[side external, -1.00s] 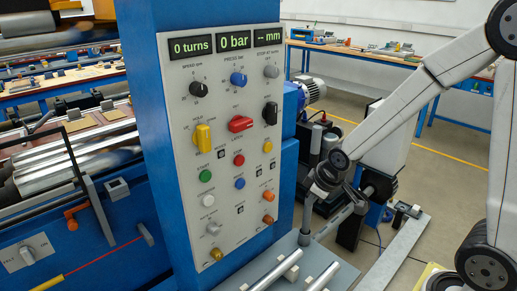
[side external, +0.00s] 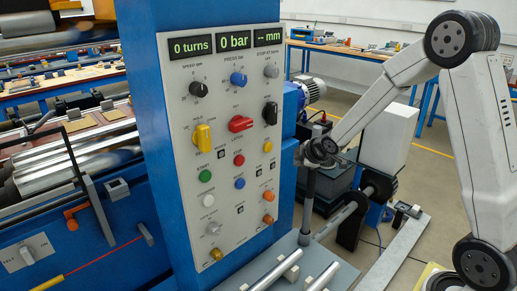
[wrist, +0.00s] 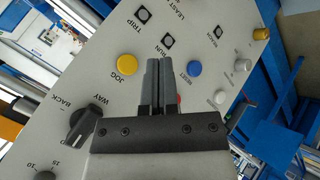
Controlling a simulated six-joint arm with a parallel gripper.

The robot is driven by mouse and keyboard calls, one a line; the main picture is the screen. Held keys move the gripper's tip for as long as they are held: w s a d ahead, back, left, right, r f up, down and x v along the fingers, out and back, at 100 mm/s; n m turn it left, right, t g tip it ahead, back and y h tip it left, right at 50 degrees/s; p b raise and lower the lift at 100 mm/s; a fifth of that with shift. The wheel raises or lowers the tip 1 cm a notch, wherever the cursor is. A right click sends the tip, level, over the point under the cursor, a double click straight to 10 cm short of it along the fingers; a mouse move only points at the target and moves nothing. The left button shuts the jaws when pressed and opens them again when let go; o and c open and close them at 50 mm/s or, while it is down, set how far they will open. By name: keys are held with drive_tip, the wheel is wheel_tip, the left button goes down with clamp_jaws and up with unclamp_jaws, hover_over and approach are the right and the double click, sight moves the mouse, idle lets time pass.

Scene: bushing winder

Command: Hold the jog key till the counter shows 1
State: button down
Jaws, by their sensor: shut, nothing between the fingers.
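The yellow jog key (wrist: 128,65), with JOG printed beside it, is in the wrist view just left of my fingertips. In the side external view it is the yellow button (side external: 268,146) below the black selector. My gripper (wrist: 157,63) is shut and empty over the panel, between the jog key and the blue reset button (wrist: 193,68). It appears apart from the jog key, but its height over the panel is hard to tell. In the side external view my fingers cannot be made out.
The panel carries several other controls close by: a red button (side external: 239,160), a green start button (side external: 205,176) and a black selector (wrist: 84,125). My fingers partly hide a red button in the wrist view. A grey post (side external: 308,200) stands right of the column.

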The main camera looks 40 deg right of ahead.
sight(268, 147)
drive_tip(key=w, duration=0.8)
drive_tip(key=shift+w, duration=0.35)
idle(0.4)
drive_tip(key=shift+w, duration=0.45)
idle(6.0)
